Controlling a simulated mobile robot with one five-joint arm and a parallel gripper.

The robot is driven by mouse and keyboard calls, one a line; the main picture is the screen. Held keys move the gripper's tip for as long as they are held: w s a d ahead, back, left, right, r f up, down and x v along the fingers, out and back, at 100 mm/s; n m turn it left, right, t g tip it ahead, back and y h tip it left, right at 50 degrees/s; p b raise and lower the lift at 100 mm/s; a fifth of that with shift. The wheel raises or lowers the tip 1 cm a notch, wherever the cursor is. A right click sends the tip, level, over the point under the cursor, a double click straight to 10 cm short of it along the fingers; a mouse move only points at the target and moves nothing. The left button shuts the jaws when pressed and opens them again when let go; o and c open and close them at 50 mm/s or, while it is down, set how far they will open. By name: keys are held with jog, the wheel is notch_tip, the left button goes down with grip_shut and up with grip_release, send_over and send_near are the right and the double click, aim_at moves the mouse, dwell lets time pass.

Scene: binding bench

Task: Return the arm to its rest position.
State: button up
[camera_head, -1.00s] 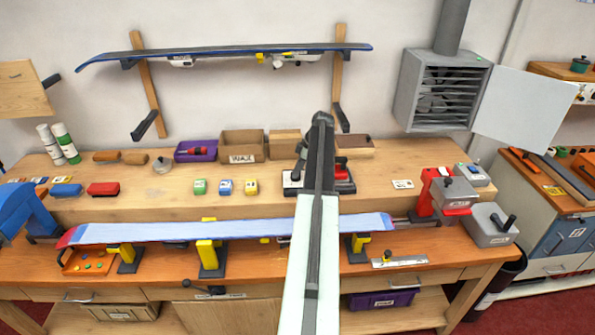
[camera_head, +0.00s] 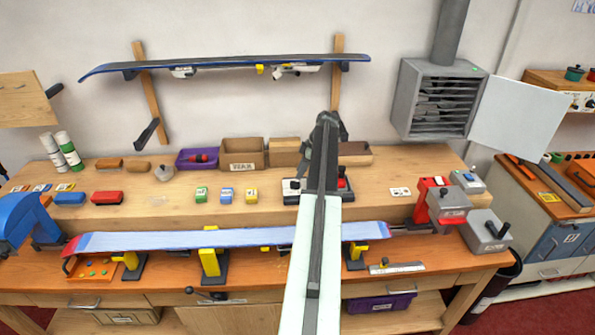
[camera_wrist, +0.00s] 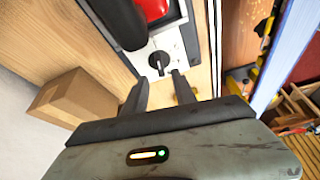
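My gripper (camera_head: 324,122) is at the end of my raised arm, which reaches up the middle of the head view in front of the bench. In the wrist view my gripper's two fingers (camera_wrist: 158,92) stand apart, with no object seen between them. Beyond the fingertips is a white-based device with a black knob (camera_wrist: 159,62) and a red part (camera_wrist: 152,8). In the head view my arm partly hides this device (camera_head: 292,187).
A blue-white ski (camera_head: 190,240) lies on yellow-black supports along the bench (camera_head: 420,253). Boxes, including a cardboard one (camera_head: 242,153), line the back shelf. Another ski (camera_head: 225,62) hangs on the wall. A grey cabinet (camera_head: 404,98) with an open door is at right.

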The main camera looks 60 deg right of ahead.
jog(key=p+v, duration=0.1)
jog(key=v, duration=0.2)
jog(key=shift+w, duration=0.1)
